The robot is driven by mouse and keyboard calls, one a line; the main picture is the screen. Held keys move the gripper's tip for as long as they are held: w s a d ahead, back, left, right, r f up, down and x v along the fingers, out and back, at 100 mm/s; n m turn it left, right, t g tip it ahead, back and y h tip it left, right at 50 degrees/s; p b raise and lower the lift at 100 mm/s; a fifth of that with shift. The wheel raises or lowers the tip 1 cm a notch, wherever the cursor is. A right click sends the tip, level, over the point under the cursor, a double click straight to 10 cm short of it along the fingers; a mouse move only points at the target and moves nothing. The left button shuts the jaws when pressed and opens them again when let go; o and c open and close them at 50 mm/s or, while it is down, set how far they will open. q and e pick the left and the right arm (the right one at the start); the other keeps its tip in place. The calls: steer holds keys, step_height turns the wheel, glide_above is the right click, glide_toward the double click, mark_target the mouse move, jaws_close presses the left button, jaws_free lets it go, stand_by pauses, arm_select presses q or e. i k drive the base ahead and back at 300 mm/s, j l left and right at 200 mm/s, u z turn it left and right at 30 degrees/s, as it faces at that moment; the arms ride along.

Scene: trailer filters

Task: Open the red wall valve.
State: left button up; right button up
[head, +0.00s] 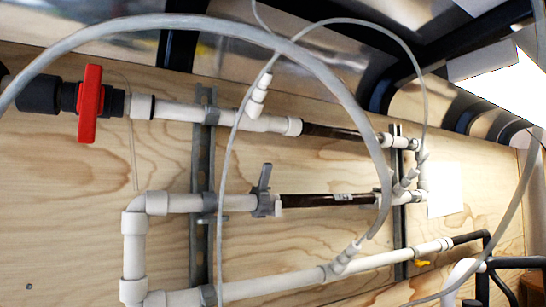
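The red wall valve (90,103) is at the upper left of the head view. Its red handle stands upright, across the line of the pipe. The handle sits on a dark grey valve body (40,94) that joins a white pipe (176,110) running right. Neither of my grippers shows in this view, and nothing touches the red handle.
A grey-handled valve (264,190) sits on the middle pipe. A thick clear hose (320,62) arches across the front, passing near the valve's left side. Metal struts (203,160) hold the pipes to a plywood wall (60,200). A small yellow handle (422,263) is at lower right.

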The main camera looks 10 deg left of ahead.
mark_target(90, 98)
steer(key=l+u, duration=0.25)
steer(key=u, duration=0.15)
steer(key=l+u, duration=0.55)
steer(key=u, duration=0.2)
